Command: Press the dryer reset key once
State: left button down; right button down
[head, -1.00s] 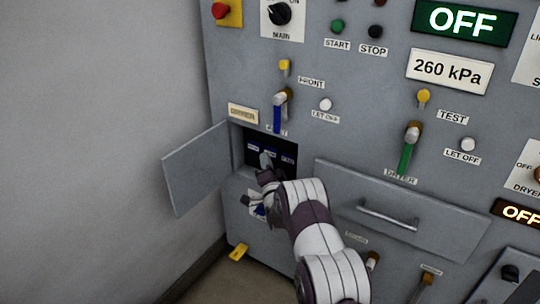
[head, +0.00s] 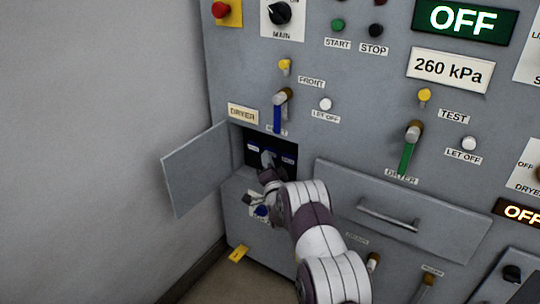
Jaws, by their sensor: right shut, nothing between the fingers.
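The gripper and wrist cover the lower part of the inside, so the reset key itself cannot be made out, nor whether the fingertips touch anything. My left gripper is not in view.
A blue-handled lever (head: 278,112) sits just above the opening and a blue knob (head: 262,211) below it. A closed drawer with a bar handle (head: 388,214) is to the right. A yellow tag (head: 238,253) hangs low. Grey wall fills the left.

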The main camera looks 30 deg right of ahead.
jog(key=shift+w+d, duration=0.1)
jog(key=shift+d, duration=0.05)
dwell(0.5)
jog(key=shift+s+a+r, duration=0.1)
jog(key=shift+s+a, duration=0.1)
jog(key=shift+a, duration=0.1)
jog(key=shift+s+a+p, duration=0.3)
jog(key=shift+a, duration=0.2)
jog(key=s+a, duration=0.1)
jog(key=a+p, duration=0.1)
jog(key=a, duration=0.1)
jog(key=s+a+p, duration=0.1)
jog(key=shift+s+a, duration=0.15)
jog(key=shift+s, duration=0.15)
